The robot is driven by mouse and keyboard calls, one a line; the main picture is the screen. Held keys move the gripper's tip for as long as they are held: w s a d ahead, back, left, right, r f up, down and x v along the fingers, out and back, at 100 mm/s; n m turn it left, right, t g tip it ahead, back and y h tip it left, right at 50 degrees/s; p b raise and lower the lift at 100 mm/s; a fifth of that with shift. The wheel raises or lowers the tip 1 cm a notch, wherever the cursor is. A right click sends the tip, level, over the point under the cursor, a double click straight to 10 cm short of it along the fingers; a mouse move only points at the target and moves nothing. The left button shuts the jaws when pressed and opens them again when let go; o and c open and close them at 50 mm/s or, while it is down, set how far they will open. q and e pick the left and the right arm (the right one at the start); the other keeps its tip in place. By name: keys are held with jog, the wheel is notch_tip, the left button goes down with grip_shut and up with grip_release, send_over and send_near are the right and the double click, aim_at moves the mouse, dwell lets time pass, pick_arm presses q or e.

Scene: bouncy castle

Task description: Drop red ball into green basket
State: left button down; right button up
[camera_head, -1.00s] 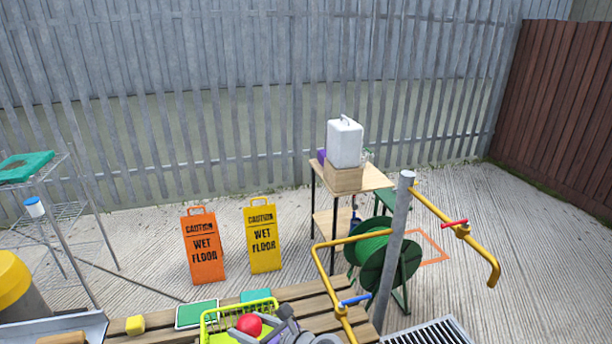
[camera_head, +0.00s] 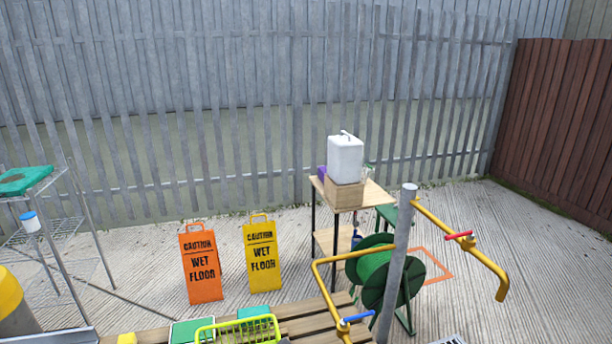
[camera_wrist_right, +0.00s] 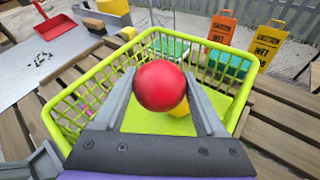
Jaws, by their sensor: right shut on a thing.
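The red ball (camera_wrist_right: 160,86) is between the two fingers of my right gripper (camera_wrist_right: 164,90) in the right wrist view. The gripper is shut on it. The green basket (camera_wrist_right: 91,93) is a lime-green mesh basket on the wooden slats. The ball and fingers appear over the basket's opening, with the basket floor seen beyond them. I cannot tell the ball's exact height above that floor. In the head view only the basket's top rim (camera_head: 236,323) shows at the bottom edge. Neither gripper shows in the head view now.
A yellow thing (camera_wrist_right: 181,110) shows partly behind the ball in the basket. A red dustpan (camera_wrist_right: 54,24) lies on a grey surface beyond the basket. A pole with yellow pipes (camera_head: 396,260) stands right of the basket. Orange (camera_head: 201,265) and yellow (camera_head: 262,256) wet-floor signs stand behind.

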jog(key=o, duration=1.3)
jog(key=v, duration=1.1)
jog(key=s+d+n+h+p, duration=0.1)
jog(key=s+d+n+h, duration=0.3)
jog(key=d+n, duration=0.3)
jog(key=s+d+f+n+g+h+p, duration=0.1)
jog(key=s+d+n+h+p, duration=0.1)
jog(key=s+d+n, duration=0.4)
jog(key=s+d+f+n+g+h+p, duration=0.1)
jog(key=s+d+n+h, duration=0.4)
jog(key=d+n, duration=0.4)
jog(key=shift+f+n+h+p, duration=0.15)
jog(key=shift+n+h+p, duration=0.2)
jog(key=shift+n, duration=2.25)
